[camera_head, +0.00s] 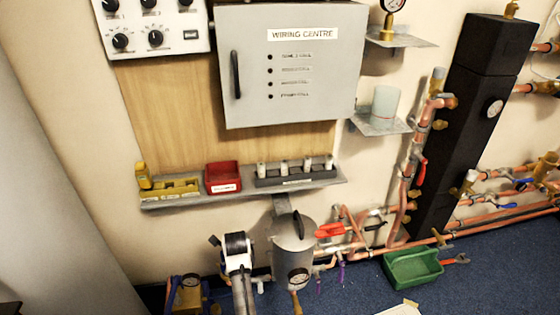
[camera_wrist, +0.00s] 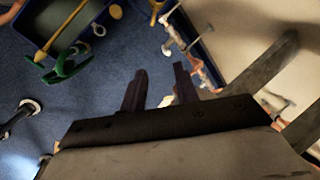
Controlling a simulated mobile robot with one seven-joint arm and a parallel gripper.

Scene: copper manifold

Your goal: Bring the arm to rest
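My gripper (camera_wrist: 160,80) shows in the wrist view with its two dark fingers apart and nothing held between them. It points down over the blue carpet, beside a wall with pipes. A small pale shape lies beyond the gap, too blurred to name. In the head view, a white and black part (camera_head: 238,252) at the lower middle looks like my arm, in front of the wall and left of the grey cylinder (camera_head: 294,245). The fingers cannot be made out there.
A shelf (camera_head: 325,180) holds a red bin (camera_head: 223,177) and yellow and grey racks. The wiring box (camera_head: 290,65) hangs above. Copper pipes (camera_head: 405,180) run at the right, with a green tray (camera_head: 412,267) on the floor. A blue-rimmed container (camera_wrist: 70,25) shows in the wrist view.

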